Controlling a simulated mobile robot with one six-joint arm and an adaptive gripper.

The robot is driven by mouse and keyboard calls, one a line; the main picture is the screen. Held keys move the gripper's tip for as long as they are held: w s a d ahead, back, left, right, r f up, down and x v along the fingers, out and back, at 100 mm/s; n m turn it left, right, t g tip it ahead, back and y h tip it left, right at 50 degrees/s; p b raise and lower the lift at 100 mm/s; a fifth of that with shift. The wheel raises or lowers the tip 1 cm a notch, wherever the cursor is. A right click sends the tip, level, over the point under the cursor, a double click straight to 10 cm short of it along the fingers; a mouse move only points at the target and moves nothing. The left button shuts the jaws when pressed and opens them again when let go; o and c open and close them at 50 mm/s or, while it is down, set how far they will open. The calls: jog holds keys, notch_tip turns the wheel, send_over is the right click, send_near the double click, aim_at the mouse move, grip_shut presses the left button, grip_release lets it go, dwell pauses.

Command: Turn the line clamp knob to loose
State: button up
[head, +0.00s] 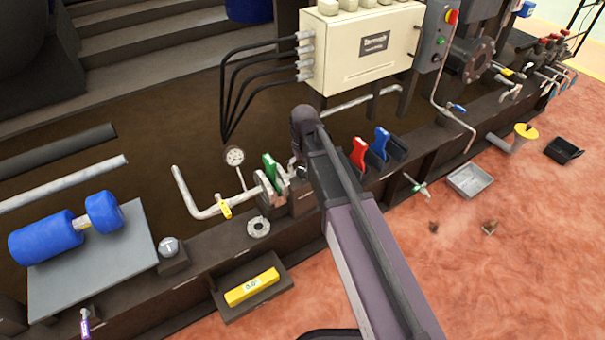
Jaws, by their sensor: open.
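My dark arm reaches up from the bottom right and ends, as far as it shows, at a rounded joint over the beam. No gripper fingers can be made out; the arm hides the spot below that joint. A green plate (269,169) stands at a pair of pale flanges (270,190) just left of my arm. Small metal parts beside the flanges are partly covered by the arm. I cannot tell whether the line clamp knob is among them. A round silver knob (168,245) sits on a dark block farther left. Its setting cannot be read.
A pressure gauge (234,156) and a bent pipe (205,211) stand left of the flanges. Red (359,153) and blue (381,142) pieces stand in dark holders right of my arm. A cream cabinet (362,48) rises behind. A grey tray (470,181) lies on the reddish floor.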

jog(key=shift+f, duration=0.45)
jog(key=shift+c, duration=0.2)
jog(key=c, duration=1.1)
